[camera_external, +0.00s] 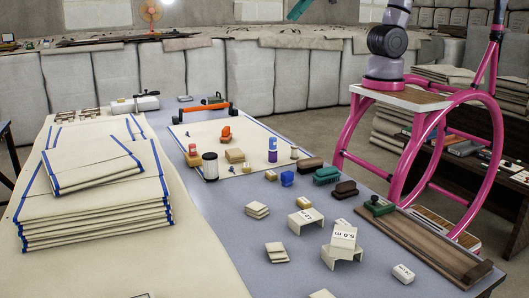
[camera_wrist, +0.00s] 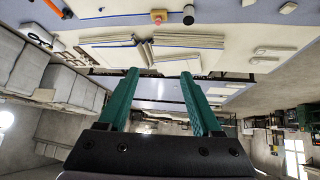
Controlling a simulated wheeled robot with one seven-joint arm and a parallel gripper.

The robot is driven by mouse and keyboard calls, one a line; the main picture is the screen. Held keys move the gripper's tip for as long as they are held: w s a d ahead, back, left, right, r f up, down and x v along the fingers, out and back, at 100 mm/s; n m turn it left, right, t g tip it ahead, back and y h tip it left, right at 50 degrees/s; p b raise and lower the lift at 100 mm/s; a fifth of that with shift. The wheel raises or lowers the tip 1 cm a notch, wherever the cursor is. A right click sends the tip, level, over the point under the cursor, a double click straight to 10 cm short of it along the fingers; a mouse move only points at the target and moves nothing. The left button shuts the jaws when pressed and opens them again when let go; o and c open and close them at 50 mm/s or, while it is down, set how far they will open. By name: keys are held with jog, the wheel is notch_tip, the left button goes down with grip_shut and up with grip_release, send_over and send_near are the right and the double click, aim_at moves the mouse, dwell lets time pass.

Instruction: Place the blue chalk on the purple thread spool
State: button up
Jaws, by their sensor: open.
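A small blue piece that looks like the blue chalk (camera_external: 287,179) lies on the grey-blue table among small blocks and brushes. An upright blue and purple spool (camera_external: 272,152), apparently the purple thread spool, stands beyond it, slightly left, near the cloth's right edge. They are apart. My gripper shows only as a teal piece at the top edge of the external view, high above and well away from both. In the wrist view its two teal fingers (camera_wrist: 160,74) are spread, with nothing between them. I cannot pick out the chalk or spool in the wrist view.
Stacked folded cloths (camera_external: 95,205) fill the left side. A black-and-white cylinder (camera_external: 210,167) stands left of the spool. Brushes (camera_external: 327,176) and marked white blocks (camera_external: 343,237) lie to the right and front. A wooden board (camera_external: 425,245) lies along the right edge.

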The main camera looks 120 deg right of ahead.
jog(key=s+a+r+m+y, duration=0.1)
jog(key=s+a+r+y, duration=0.1)
jog(key=s+a, duration=0.4)
jog(key=s+a+r+y, duration=0.2)
jog(key=s+a, duration=0.4)
jog(key=s, duration=0.1)
jog(key=shift+s+a+m+g+y, duration=0.3)
jog(key=shift+s+a+m, duration=0.05)
jog(key=shift+m, duration=0.05)
